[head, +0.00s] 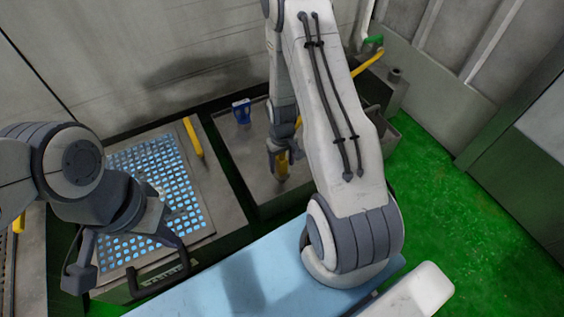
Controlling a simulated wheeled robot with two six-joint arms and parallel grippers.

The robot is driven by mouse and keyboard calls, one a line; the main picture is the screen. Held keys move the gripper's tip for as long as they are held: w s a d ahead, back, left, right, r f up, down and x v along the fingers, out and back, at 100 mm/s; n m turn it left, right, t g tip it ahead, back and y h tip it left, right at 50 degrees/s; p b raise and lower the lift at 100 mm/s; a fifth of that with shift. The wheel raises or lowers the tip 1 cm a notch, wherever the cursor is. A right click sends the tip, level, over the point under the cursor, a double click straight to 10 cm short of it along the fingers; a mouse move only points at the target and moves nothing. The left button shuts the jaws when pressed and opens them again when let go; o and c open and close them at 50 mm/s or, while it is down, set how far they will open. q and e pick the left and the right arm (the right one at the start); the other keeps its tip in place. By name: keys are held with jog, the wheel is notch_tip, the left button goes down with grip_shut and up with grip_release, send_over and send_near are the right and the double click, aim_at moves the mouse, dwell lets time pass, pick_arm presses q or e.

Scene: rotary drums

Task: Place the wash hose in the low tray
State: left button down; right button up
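I cannot pick out the wash hose for certain. A yellow bar (368,60) with a green end (374,40) shows at the back right, partly behind my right arm. My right gripper (283,163) points down over a grey tray (260,190), which may be the low tray. A yellow piece shows between its fingers; whether they grip it is unclear. My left gripper (132,268) is at the lower left, its fingers wide apart, near the front edge of the blue perforated panel (160,185). It appears empty.
A small blue object (241,110) stands on the grey tray's back part. A yellow bar (193,135) lies at the panel's right edge. A black handle (160,275) is at the panel's front. A light blue surface (240,280) is in front. Green floor (440,180) is clear at right.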

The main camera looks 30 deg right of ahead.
notch_tip(320, 180, up, 11)
jog(key=p, duration=0.7)
jog(key=shift+r, duration=0.15)
jog(key=shift+r+p, duration=0.45)
jog(key=shift+r, duration=0.05)
jog(key=s+a+r+n, duration=0.3)
jog(key=a+r, duration=1)
jog(key=a, duration=0.2)
jog(key=s+a+r+n, duration=0.1)
jog(key=s+a+r, duration=0.1)
jog(key=s, duration=0.3)
jog(key=s+a+r+n, duration=0.2)
jog(key=s+a+r, duration=0.1)
jog(key=s+r, duration=0.1)
jog(key=s+a+r+n+y, duration=0.1)
jog(key=s+a+r, duration=0.2)
jog(key=s, duration=0.4)
jog(key=shift+r+n, duration=0.4)
jog(key=shift+r, duration=0.05)
